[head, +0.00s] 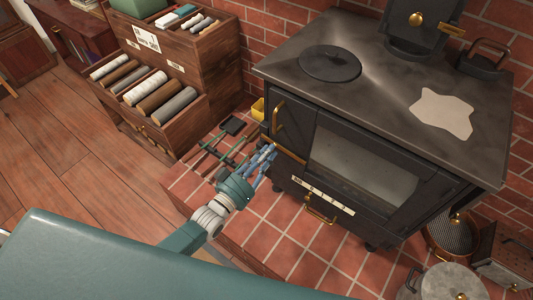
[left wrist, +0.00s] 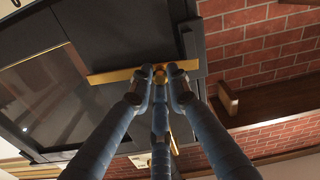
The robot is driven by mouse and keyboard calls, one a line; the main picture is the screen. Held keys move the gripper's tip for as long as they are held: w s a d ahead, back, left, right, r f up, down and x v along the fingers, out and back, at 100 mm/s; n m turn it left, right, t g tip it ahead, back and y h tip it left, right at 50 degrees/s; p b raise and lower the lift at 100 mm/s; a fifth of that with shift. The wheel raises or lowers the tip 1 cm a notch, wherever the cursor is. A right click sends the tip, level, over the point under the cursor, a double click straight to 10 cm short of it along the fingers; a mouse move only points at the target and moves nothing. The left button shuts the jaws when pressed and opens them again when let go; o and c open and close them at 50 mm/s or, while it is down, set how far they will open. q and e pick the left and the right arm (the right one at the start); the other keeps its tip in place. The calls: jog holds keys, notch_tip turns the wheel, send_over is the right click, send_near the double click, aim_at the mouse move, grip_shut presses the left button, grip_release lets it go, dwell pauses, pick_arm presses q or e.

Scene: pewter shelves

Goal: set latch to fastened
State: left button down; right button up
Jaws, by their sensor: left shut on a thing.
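The latch is a brass bar (head: 291,156) on the front of the black stove (head: 400,90), by the left side of its glass door (head: 362,165). In the left wrist view the brass bar (left wrist: 108,76) lies nearly level across the seam between the door and the side frame (left wrist: 190,45). My left gripper (head: 268,153) reaches in from the left and is shut on the latch near its pivot end. In the left wrist view the gripper's fingers (left wrist: 160,80) close around the bar and hide part of it. My right gripper is out of view.
A brass handle (head: 277,118) stands upright just above the latch. Below the door are a pale label strip (head: 322,196) and a brass pull (head: 320,211). Fire tools (head: 222,150) lie on the brick hearth to the left. A wooden rack with rolls (head: 150,92) stands farther left.

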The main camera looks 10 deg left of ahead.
pick_arm(q)
jog(key=shift+s+f, duration=0.2)
jog(key=shift+f, duration=0.3)
jog(key=shift+s+f, duration=0.2)
jog(key=shift+f, duration=0.3)
jog(key=c, duration=1.7)
grip_release()
jog(key=shift+o, duration=0.2)
jog(key=shift+w, duration=0.2)
jog(key=shift+w+r, duration=0.1)
jog(key=shift+r, duration=0.15)
jog(key=v, duration=1.2)
jog(key=shift+r, duration=0.15)
